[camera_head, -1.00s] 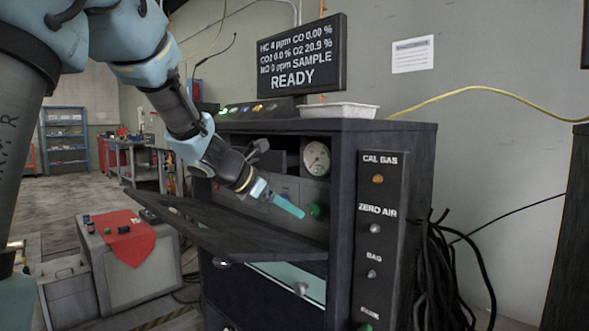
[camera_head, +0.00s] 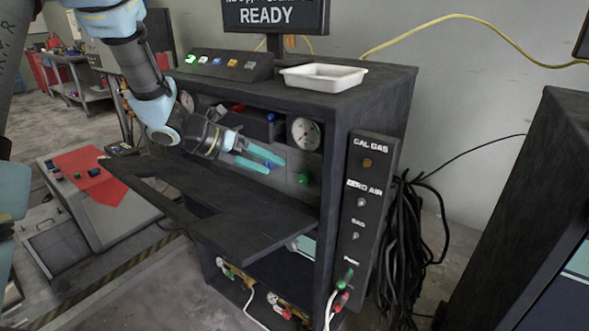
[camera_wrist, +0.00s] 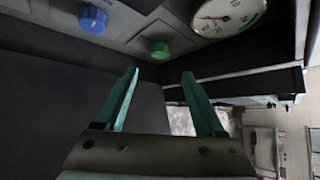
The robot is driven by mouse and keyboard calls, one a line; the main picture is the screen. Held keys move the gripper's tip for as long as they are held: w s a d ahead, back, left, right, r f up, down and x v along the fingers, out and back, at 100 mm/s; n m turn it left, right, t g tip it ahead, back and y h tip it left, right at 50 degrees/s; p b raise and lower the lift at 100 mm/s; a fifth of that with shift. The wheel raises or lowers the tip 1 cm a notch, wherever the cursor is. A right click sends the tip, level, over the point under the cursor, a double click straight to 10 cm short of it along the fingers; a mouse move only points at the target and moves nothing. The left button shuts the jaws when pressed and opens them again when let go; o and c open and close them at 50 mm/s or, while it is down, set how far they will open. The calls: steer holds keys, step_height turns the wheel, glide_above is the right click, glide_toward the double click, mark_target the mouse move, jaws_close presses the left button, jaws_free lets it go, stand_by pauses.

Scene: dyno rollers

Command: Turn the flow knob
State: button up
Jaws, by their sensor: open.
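Two knobs sit on the panel inside the cabinet: a blue knob (camera_wrist: 93,18) and a green knob (camera_wrist: 160,49). The green knob also shows in the head view (camera_head: 304,179), below and beside a round gauge (camera_head: 305,133). I cannot tell by any label which one is the flow knob. My gripper (camera_head: 276,167) reaches in above the open flap, with its two teal fingers apart and empty. In the wrist view the fingertips (camera_wrist: 161,73) point toward the panel, with the green knob beyond and between them, apart from them. The blue knob is left of the fingers.
The dark cabinet's open flap (camera_head: 225,212) lies under my gripper. A white tray (camera_head: 323,77) stands on top. A side panel (camera_head: 366,205) carries CAL GAS and ZERO AIR controls, with black cables (camera_head: 403,230) beside it. A cart with a red cloth (camera_head: 92,172) is at left.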

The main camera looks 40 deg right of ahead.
mark_target(302, 179)
steer(key=p+x, duration=0.1)
steer(key=x, duration=0.8)
steer(key=shift+s+d+f+p, duration=0.15)
steer(key=shift+d+p, duration=0.1)
steer(key=shift+p, duration=0.15)
jaws_close()
